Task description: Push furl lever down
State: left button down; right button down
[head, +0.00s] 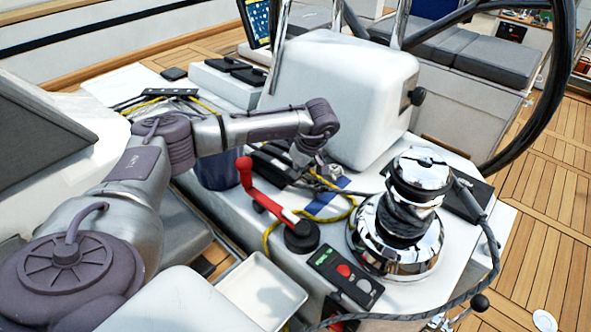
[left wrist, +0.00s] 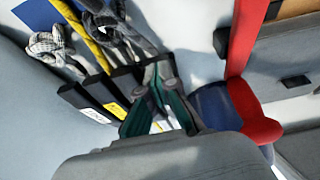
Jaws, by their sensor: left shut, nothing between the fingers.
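A bank of black rope-clutch levers (head: 270,164) sits on the white cockpit top in the head view. In the left wrist view, black levers (left wrist: 90,103) with small white and yellow labels lie left of my fingers. The labels are too small to read, so I cannot tell which is the furl lever. My left gripper (head: 303,157) is shut and empty, low over the clutches, and its fingers also show in the left wrist view (left wrist: 160,98). I cannot tell whether they touch a lever. My wrist and fingers hide part of the bank. My right gripper is out of view.
A red winch handle (head: 266,192) rises beside the clutches, close to my left gripper. Yellow rope (head: 338,213) lies across the top. A chrome winch (head: 400,235), a button panel (head: 345,277) and a white pedestal (head: 345,95) stand nearby. An empty white tray (head: 262,290) is in front.

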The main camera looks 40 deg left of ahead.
pick_arm(q)
jog(key=shift+s+d+f, duration=0.25)
jog(key=shift+s+f, duration=0.05)
jog(key=shift+f, duration=0.35)
notch_tip(320, 180, up, 6)
jog(key=p, duration=0.4)
jog(key=d+r+b, duration=0.1)
jog(key=d+b, duration=0.1)
jog(key=d, duration=0.7)
jog(key=shift+s+d+r, duration=0.15)
jog(key=shift+d+r, duration=0.05)
